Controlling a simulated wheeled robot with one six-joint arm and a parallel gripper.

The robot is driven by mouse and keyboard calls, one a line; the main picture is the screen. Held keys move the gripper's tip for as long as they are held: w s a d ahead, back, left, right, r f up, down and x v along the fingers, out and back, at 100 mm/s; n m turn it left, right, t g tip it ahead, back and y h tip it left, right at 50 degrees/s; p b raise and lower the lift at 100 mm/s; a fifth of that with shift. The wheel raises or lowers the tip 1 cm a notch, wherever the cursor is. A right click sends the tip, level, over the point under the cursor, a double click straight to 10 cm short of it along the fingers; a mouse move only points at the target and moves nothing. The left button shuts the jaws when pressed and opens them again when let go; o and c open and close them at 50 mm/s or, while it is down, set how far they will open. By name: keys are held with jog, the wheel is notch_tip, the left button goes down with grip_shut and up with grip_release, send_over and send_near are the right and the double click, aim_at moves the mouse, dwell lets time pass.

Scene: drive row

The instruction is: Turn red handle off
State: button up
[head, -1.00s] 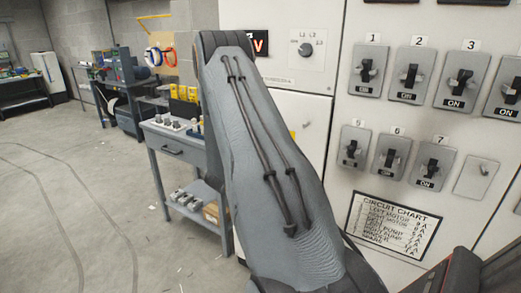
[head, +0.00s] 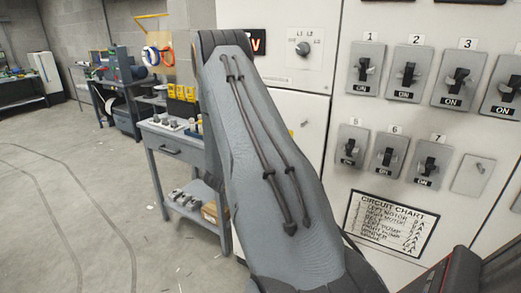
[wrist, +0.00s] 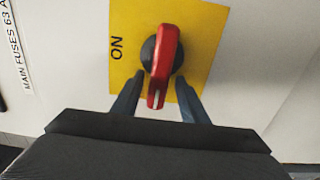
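The red handle (wrist: 163,66) shows in the wrist view on a round black hub (wrist: 149,53), mounted on a yellow plate (wrist: 205,25). Its long end with a white mark points down in the picture, leaning slightly left. The word ON is printed sideways on the plate, left of the handle. My gripper (wrist: 159,80) is open, with one finger on each side of the handle's lower part. Narrow gaps seem to show between the fingers and the handle; touch cannot be told. The head view does not show the handle or my gripper; my arm fills its middle.
The panel (head: 285,130) carries several numbered black switches (head: 407,75), mostly showing ON, a small rotary knob (head: 303,48) and a circuit chart (head: 391,223). A grey workbench (head: 170,150) stands left of my arm. The floor (head: 90,220) at the left is open.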

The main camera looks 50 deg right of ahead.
jog(key=shift+a, duration=0.45)
jog(key=b+v, duration=0.2)
jog(key=v, duration=0.5)
jog(key=w+a+f+t+y, duration=0.1)
jog(key=w+a+t+y, duration=0.15)
jog(key=a+y, duration=0.75)
jog(key=w+a+t+y, duration=0.2)
jog(key=w+a+y, duration=0.15)
jog(key=a, duration=1.15)
jog(key=s+a+m+g+y, duration=0.1)
jog(key=s+a+g+y, duration=0.25)
jog(key=s+a, duration=0.85)
jog(key=s+a+m+g, duration=0.1)
jog(key=s+g, duration=0.3)
jog(key=s, duration=0.9)
jog(key=shift+s+a+m+y, duration=0.3)
jog(key=shift+a+m, duration=0.1)
jog(key=shift+a, duration=0.5)
